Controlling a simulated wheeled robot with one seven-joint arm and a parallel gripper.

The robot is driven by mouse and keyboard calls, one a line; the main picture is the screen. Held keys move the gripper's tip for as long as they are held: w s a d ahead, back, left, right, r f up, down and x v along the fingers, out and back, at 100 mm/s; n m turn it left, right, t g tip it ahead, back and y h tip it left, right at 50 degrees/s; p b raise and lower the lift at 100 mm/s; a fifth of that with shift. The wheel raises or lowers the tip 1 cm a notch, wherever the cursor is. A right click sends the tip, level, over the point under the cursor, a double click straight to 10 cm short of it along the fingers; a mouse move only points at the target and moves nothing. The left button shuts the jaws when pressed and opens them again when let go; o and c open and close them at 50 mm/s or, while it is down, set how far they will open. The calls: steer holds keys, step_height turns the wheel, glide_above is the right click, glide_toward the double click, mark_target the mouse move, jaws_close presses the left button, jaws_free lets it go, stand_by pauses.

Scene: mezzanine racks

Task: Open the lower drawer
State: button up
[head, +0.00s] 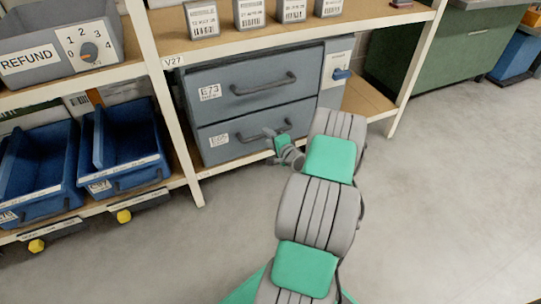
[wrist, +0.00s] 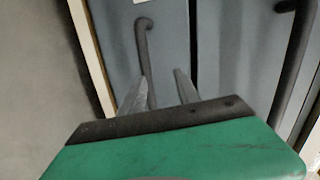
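The grey cabinet's lower drawer (head: 222,150) is closed under the upper drawer (head: 215,84). In the wrist view, the lower drawer's handle (wrist: 146,50) runs down between the two fingers of my gripper (wrist: 160,85), nearer the left finger. The fingers are apart, with a gap on the right side of the bar. Whether either finger touches the bar I cannot tell.
The upper drawer's handle (head: 263,83) is above; it also shows in the wrist view (wrist: 294,70). A panel with a blue knob (head: 341,74) is right of the drawers. A shelf upright (head: 172,110) stands to the left, beside blue bins (head: 120,150). The floor in front is clear.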

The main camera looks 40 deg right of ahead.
steer(key=s+d+f+m+h, duration=0.2)
steer(key=d+f, duration=0.1)
steer(key=shift+y, duration=0.3)
steer(key=b+x, duration=0.3)
steer(key=x, duration=0.4)
steer(key=shift+w+d, duration=0.2)
steer(key=shift+w, duration=0.1)
steer(key=shift+r, duration=0.1)
steer(key=shift+c, duration=0.2)
jaws_close()
